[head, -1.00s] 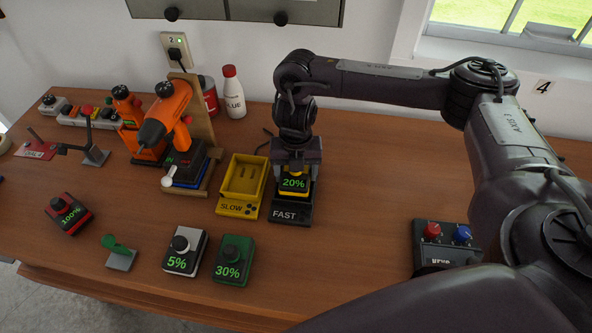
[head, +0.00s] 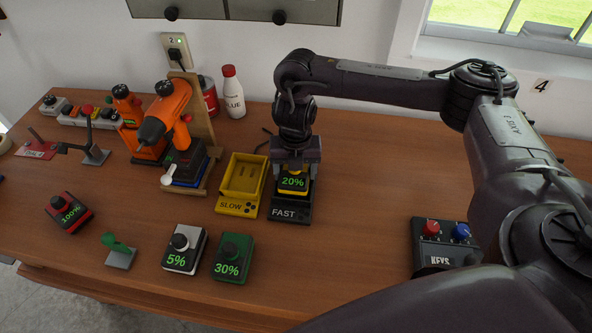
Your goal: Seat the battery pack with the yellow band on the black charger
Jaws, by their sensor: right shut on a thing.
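The battery pack with the yellow band (head: 293,183) shows "20%" in green and sits at the black charger marked FAST (head: 290,212). My right gripper (head: 294,168) points down over the pack and is shut on its top. The pack is upright and over the charger's bay; its underside is hidden, so I cannot tell whether it is fully down. The yellow charger marked SLOW (head: 240,180) stands empty just to the left. My left gripper is not in view.
Battery packs reading 100% (head: 69,213), 5% (head: 184,250) and 30% (head: 233,258) stand at the front left. A key box (head: 445,243) is at right. The table between FAST charger and key box is clear.

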